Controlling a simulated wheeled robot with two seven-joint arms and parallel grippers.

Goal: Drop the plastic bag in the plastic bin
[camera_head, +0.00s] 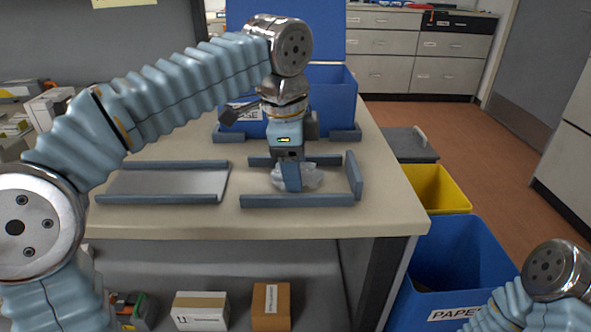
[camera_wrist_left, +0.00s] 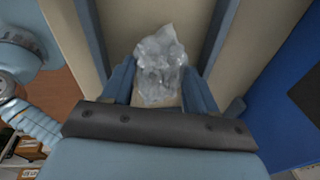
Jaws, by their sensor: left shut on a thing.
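The plastic bag (camera_head: 318,178) is a crumpled, clear, whitish lump at the table's right part, inside a low blue-grey frame (camera_head: 297,201). My left gripper (camera_head: 291,178) points down over it and is shut on it. In the left wrist view the bag (camera_wrist_left: 160,62) sits between the two blue fingers. No bin in view shows a readable plastic label. A yellow bin (camera_head: 440,188) stands on the floor right of the table, its inside partly visible. My right gripper is out of view; only part of that arm shows at bottom right.
A blue bin marked PAPER (camera_head: 455,285) stands in front of the yellow bin. A grey lid with a handle (camera_head: 408,143) lies behind it. A large blue box (camera_head: 335,95) stands at the table's back. An empty flat tray (camera_head: 160,181) lies left of the frame.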

